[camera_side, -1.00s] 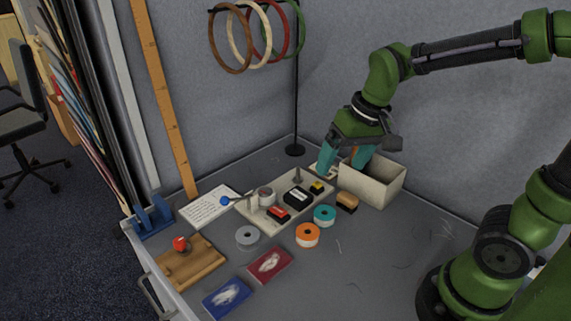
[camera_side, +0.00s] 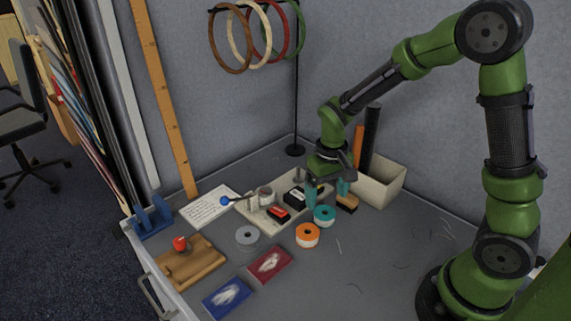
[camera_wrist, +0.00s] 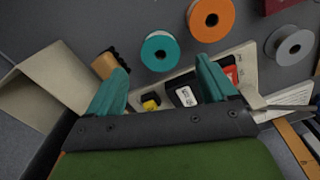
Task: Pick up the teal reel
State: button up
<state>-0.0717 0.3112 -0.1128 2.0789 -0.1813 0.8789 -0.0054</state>
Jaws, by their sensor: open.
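The teal reel (camera_side: 324,215) lies flat on the grey table, between the orange reel and the wooden-backed brush. It also shows in the wrist view (camera_wrist: 160,51), ahead of the fingertips and between their lines. My gripper (camera_side: 327,193) is above and behind the reel in the side view, over the right end of the tray. Its teal fingers (camera_wrist: 165,75) are spread wide apart with nothing between them. The reel is whole in view and apart from the fingers.
The orange reel (camera_side: 307,235) and grey reel (camera_side: 248,236) lie to the left. A brush (camera_side: 347,203) stands close on the right, before an open cream box (camera_side: 396,188) holding dark and orange tall items. The cream tray (camera_side: 254,218) holds several small things.

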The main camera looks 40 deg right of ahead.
aim_at(325, 211)
jog(key=shift+f, duration=3.15)
jog(key=shift+c, duration=0.5)
jog(key=c, duration=1)
